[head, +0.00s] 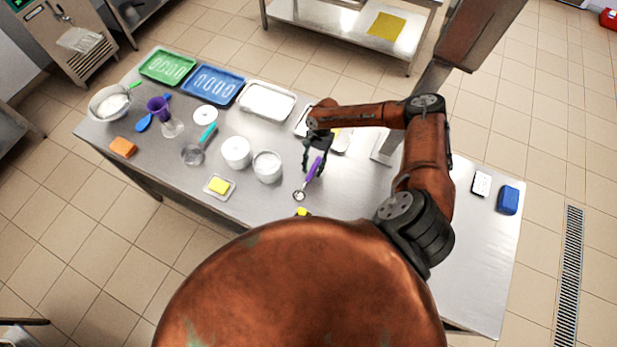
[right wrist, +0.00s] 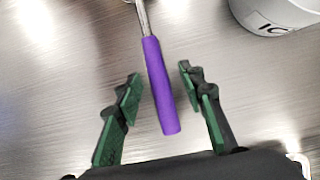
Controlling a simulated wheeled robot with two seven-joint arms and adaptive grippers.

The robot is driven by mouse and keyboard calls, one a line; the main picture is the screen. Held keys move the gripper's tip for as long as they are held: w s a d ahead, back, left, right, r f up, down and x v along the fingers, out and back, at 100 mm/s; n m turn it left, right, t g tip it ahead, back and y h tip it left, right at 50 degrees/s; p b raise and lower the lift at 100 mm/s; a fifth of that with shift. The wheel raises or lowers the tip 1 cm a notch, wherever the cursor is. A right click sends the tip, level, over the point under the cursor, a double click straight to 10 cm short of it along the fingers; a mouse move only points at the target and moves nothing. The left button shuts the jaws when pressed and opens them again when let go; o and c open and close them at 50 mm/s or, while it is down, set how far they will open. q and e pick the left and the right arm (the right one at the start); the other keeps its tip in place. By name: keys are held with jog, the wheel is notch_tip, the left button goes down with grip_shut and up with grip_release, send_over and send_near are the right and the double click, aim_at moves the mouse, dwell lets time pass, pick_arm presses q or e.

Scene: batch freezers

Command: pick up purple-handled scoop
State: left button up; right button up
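The purple-handled scoop (head: 314,169) lies on the steel table, its metal bowl end toward the table's front edge in the head view. My right gripper (head: 314,168) is over its handle. In the right wrist view, the purple handle (right wrist: 160,88) runs between the two spread green-padded fingers of my right gripper (right wrist: 160,82). There is a gap on both sides, so the gripper is open and not touching the handle there. My left gripper is not in view.
White tubs (head: 236,152) stand left of the scoop; one tub (right wrist: 276,14) shows close by in the right wrist view. A yellow block on a small dish (head: 219,187), a white tray (head: 267,101) and a blue tray (head: 214,84) are farther left. The right table end holds a blue item (head: 508,200).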

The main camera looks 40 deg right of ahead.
jog(key=shift+s, duration=0.15)
jog(key=shift+c, duration=0.3)
grip_shut()
